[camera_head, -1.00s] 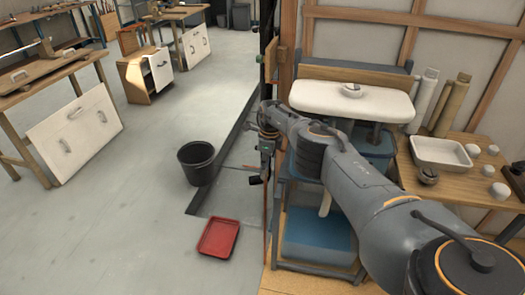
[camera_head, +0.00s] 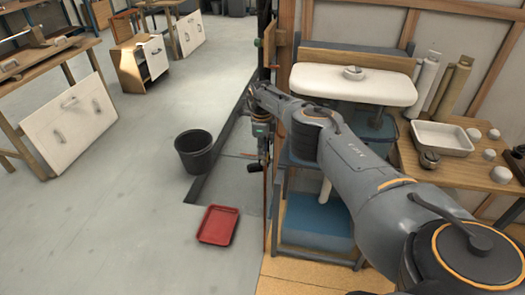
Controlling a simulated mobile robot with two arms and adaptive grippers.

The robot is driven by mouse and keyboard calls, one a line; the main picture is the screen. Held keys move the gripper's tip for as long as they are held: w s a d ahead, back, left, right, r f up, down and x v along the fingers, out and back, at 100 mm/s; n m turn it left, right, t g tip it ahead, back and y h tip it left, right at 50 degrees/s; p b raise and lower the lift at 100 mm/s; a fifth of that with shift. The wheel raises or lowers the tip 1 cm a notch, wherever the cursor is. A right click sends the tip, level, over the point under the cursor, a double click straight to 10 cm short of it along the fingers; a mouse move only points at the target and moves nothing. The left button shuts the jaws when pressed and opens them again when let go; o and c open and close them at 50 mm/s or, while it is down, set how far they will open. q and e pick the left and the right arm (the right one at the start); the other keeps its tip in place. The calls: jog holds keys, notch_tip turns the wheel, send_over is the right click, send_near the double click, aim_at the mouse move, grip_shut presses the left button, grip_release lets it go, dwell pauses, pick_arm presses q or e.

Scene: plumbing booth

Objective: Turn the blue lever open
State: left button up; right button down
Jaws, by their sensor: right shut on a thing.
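My right arm reaches in from the lower right to the edge of the booth wall. Its gripper (camera_head: 263,160) hangs at that edge, small and partly lost against the dark wall side. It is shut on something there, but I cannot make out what. I cannot make out the blue lever; the gripper or the wall edge may hide it. My left gripper is not in view.
A white basin (camera_head: 330,82) stands right of the wall edge, near a shelf with a white tray (camera_head: 442,137). A black bucket (camera_head: 194,155) and red tray (camera_head: 217,225) lie on the floor to the left.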

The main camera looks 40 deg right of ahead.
jog(key=shift+a, duration=0.15)
jog(key=c, duration=1.3)
grip_release()
jog(key=shift+w, duration=0.1)
jog(key=shift+r, duration=0.2)
notch_tip(320, 180, up, 12)
jog(key=shift+f, duration=0.25)
jog(key=shift+a, duration=0.1)
